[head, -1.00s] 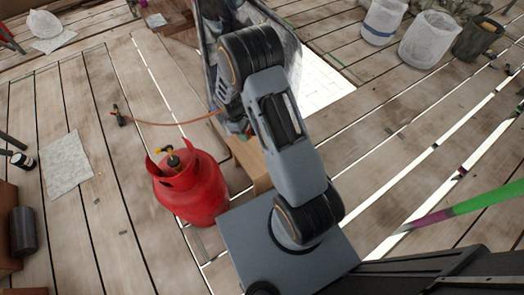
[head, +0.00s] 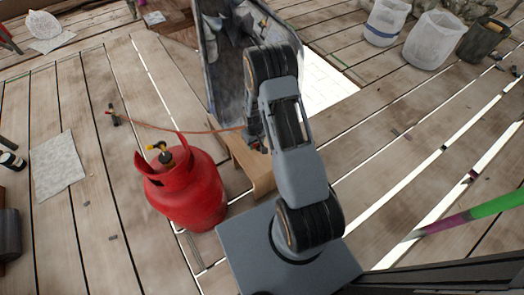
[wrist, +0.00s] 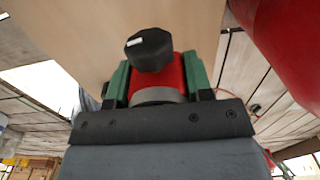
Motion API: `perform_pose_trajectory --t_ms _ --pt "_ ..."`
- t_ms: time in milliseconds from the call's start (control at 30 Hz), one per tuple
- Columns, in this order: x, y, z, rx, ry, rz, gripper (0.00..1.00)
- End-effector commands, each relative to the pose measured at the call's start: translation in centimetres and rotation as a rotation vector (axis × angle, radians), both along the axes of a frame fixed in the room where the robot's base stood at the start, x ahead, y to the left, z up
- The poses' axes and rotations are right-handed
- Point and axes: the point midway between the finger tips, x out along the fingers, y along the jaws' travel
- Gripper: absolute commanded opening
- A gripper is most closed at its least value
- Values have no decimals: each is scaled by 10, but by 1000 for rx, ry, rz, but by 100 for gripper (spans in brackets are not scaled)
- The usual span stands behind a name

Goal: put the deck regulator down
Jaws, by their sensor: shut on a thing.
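My gripper (wrist: 157,80) has its green fingers on both sides of a red-bodied regulator with a black knob, the deck regulator (wrist: 150,50), and is shut on it. Light wood fills the view beyond it; I cannot tell whether the regulator touches it. In the head view my gripper (head: 258,140) is mostly hidden by my arm, close to the wooden box, and the regulator cannot be made out there. The red gas cylinder (head: 190,195) stands upright to the left, with a yellow and black fitting on top. It also shows in the wrist view (wrist: 285,40).
The low wooden box (head: 250,170) stands right of the cylinder. A thin orange hose (head: 180,130) runs from a small fitting (head: 113,115) on the deck towards my gripper. A grey-lined upright container (head: 218,70) stands behind. Deck boards at left have free room.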

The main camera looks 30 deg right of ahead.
Motion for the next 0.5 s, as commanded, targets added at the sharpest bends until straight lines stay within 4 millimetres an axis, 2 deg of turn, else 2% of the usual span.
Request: perform_pose_trajectory --t_ms 100,500 --pt "-3 -12 -15 -1 -2 -2 3" --pt "-8 -27 -34 0 0 -2 3"
